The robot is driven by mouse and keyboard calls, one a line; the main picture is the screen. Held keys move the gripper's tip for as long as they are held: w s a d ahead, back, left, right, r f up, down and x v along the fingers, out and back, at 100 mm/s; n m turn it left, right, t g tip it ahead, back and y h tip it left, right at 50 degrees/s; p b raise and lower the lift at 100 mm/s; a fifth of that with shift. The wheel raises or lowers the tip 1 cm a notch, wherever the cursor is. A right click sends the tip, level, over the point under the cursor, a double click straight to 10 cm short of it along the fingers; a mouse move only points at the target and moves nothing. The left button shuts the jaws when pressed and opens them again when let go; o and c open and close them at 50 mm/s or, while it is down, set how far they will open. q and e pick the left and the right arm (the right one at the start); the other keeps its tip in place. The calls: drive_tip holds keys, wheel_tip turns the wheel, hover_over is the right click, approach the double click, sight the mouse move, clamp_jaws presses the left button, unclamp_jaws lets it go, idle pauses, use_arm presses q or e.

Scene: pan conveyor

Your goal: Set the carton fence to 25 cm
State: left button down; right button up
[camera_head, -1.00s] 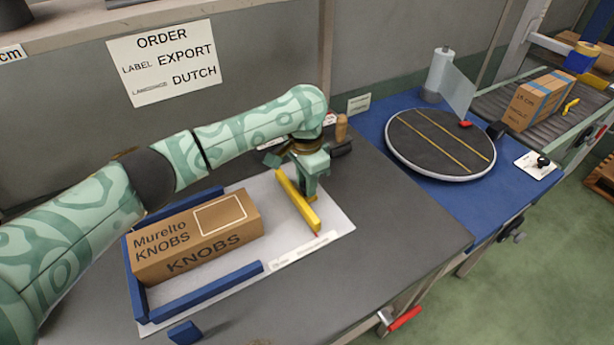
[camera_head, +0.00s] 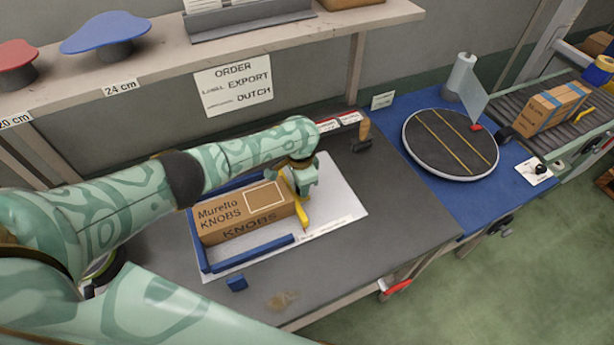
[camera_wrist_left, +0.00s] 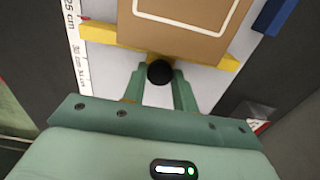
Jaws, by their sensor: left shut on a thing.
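The yellow fence (camera_head: 304,217) stands across the white board (camera_head: 345,205), at the right end of the brown Muretto KNOBS carton (camera_head: 225,222). In the left wrist view the fence bar (camera_wrist_left: 103,36) lies against or very near the carton (camera_wrist_left: 190,38). My left gripper (camera_wrist_left: 160,88) is shut on the fence at its black knob (camera_wrist_left: 160,73). In the head view this gripper (camera_head: 300,185) partly hides the fence. The scale strip (camera_wrist_left: 76,45) reads 25 cm and 30 cm; the bar's end sits between these two labels. My right gripper is not in view.
Blue rails (camera_head: 250,254) border the carton's left end and front. A loose blue block (camera_head: 236,283) lies in front of them. The round turntable (camera_head: 425,130) is to the right. Grey table right of the board is clear.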

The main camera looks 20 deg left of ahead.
use_arm(q)
drive_tip(key=shift+w+a+r, duration=0.1)
drive_tip(key=c, duration=1.2)
unclamp_jaws()
drive_tip(key=shift+o, duration=0.6)
wheel_tip(320, 180, up, 16)
drive_tip(key=p, duration=0.7)
